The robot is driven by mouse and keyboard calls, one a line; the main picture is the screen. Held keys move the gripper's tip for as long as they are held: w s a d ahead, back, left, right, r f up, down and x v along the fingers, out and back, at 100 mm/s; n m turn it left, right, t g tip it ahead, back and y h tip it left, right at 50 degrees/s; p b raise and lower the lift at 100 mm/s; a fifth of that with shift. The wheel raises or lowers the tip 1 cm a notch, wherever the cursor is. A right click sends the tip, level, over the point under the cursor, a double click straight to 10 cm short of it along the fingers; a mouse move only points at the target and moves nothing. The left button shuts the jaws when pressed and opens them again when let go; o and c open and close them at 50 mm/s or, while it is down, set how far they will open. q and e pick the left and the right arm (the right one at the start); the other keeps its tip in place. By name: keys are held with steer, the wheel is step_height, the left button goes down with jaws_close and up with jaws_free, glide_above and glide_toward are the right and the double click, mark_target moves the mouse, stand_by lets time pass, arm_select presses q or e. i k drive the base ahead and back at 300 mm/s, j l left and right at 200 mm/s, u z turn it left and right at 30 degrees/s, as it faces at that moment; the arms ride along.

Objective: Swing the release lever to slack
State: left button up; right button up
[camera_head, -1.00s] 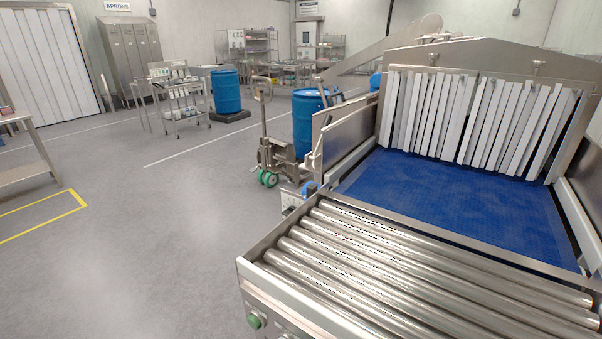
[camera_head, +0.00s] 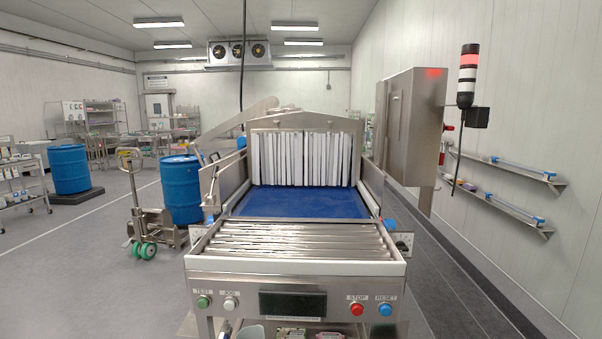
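The conveyor (camera_head: 300,267) stands straight ahead, with steel rollers in front, a blue belt (camera_head: 300,202) behind them and white strip curtains (camera_head: 300,158) at the tunnel mouth. A pale upright bar (camera_head: 212,183) shows at the conveyor's left side, with a small blue part (camera_head: 211,219) below it. Another blue part (camera_head: 391,225) and a dark round dial (camera_head: 403,243) sit at the right side. I cannot tell which of these, if any, is the release lever. Neither of my grippers is in view.
The front panel has a green TEST button (camera_head: 203,301), white JOG button, red STOP button (camera_head: 357,309) and blue RESET button (camera_head: 385,309). A pallet jack (camera_head: 143,215) and blue drum (camera_head: 181,190) stand left. A steel cabinet (camera_head: 410,125) overhangs right. Floor at left is open.

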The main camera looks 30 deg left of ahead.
mark_target(216, 167)
steer(key=j+z, duration=0.25)
steer(key=j, duration=0.25)
steer(key=j+z, duration=0.25)
steer(key=j, duration=0.25)
steer(key=j+z, duration=0.25)
steer(key=j, duration=0.25)
steer(key=j+z, duration=0.25)
steer(key=j, duration=0.25)
steer(key=k+j+z, duration=0.25)
steer(key=j, duration=0.2)
steer(key=k+j+z, duration=0.1)
steer(key=j+z, duration=0.15)
steer(key=j, duration=0.2)
